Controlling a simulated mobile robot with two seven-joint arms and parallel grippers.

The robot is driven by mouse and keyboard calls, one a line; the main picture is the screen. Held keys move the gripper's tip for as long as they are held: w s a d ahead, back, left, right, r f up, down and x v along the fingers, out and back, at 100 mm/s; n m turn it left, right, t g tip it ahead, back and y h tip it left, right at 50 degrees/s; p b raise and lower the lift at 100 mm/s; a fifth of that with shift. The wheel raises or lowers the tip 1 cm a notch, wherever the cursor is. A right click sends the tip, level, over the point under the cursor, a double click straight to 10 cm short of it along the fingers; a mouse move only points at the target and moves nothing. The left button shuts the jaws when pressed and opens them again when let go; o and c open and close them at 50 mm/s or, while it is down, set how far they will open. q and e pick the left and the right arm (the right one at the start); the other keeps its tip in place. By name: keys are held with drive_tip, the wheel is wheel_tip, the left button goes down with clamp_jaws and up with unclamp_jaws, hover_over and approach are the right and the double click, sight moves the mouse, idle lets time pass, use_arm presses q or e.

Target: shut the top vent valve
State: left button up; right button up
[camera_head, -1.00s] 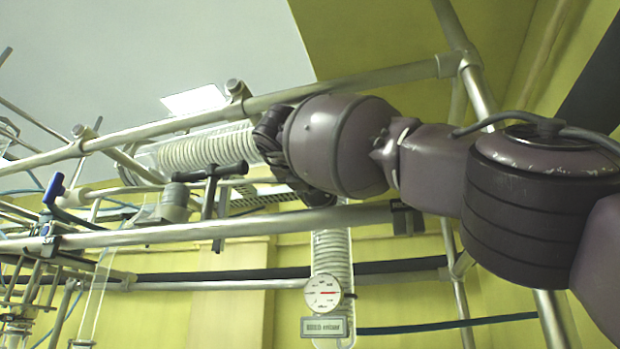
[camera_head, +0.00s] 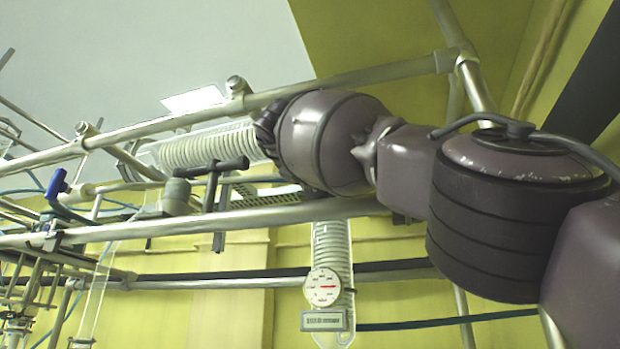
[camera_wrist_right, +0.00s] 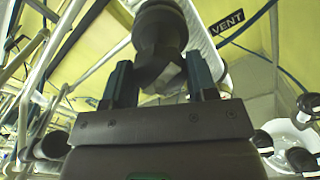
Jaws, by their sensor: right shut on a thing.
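In the right wrist view a dark valve knob (camera_wrist_right: 160,28) with a grey tapered handle part stands just beyond my right gripper (camera_wrist_right: 162,82), beside a black VENT label (camera_wrist_right: 224,29). The two fingers lie on either side of the grey part and are shut on it. How far the valve is turned I cannot tell. In the head view my right arm comes in from the right, and its wrist largely hides the fingers and the valve, near the right end of the coiled glass condenser (camera_head: 208,148). My left gripper is not in view.
A metal rail (camera_head: 340,84) runs above my right wrist and another rail (camera_head: 290,216) below it. A dark T-shaped handle (camera_head: 214,168) stands to the left. A blue-handled valve (camera_head: 57,187) is at far left. A round gauge (camera_head: 322,287) hangs below.

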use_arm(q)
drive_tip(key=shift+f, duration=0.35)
use_arm(e)
drive_tip(key=shift+m, duration=1.2)
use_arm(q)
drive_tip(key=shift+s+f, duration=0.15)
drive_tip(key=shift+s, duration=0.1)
use_arm(e)
drive_tip(key=o, duration=0.9)
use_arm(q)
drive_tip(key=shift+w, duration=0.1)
use_arm(e)
drive_tip(key=shift+s, duration=0.1)
use_arm(q)
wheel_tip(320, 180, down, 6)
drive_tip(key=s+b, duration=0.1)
drive_tip(key=b, duration=0.5)
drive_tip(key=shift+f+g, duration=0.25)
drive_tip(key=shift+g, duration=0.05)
use_arm(e)
drive_tip(key=v, duration=1)
drive_tip(key=shift+s+a, duration=0.15)
drive_tip(key=shift+s, duration=0.25)
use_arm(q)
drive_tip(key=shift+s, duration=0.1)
